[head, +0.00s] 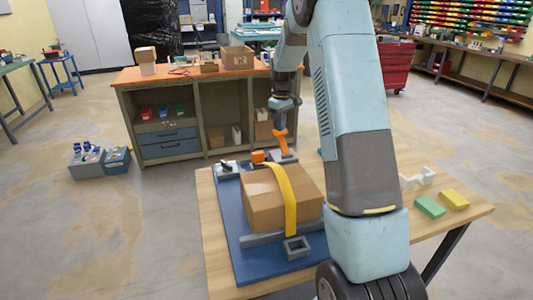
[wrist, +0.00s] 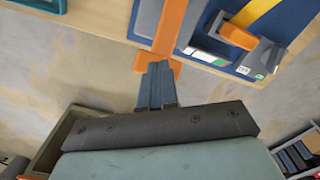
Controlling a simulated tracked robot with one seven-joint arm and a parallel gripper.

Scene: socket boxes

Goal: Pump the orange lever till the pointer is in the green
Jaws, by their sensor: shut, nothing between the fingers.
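The orange lever (head: 283,142) stands upright at the far right corner of the blue board (head: 234,235). In the wrist view the lever (wrist: 171,30) ends in a wider orange crossbar. My gripper (head: 283,104) is shut and empty at the lever's upper end; it also shows in the wrist view (wrist: 158,70). Its fingertips overlap the crossbar in the picture; I cannot tell whether they touch. A cardboard box (head: 265,207) on the board is crossed by a yellow strap (head: 286,190). A white label with a green patch (wrist: 207,57) lies beside the lever. I cannot make out a pointer.
An orange block (head: 257,156) sits at the strap's far end. A grey square bracket (head: 297,248) is at the board's near edge. Green (head: 430,207) and yellow (head: 454,200) blocks lie on the table at right. A workbench (head: 190,76) stands behind.

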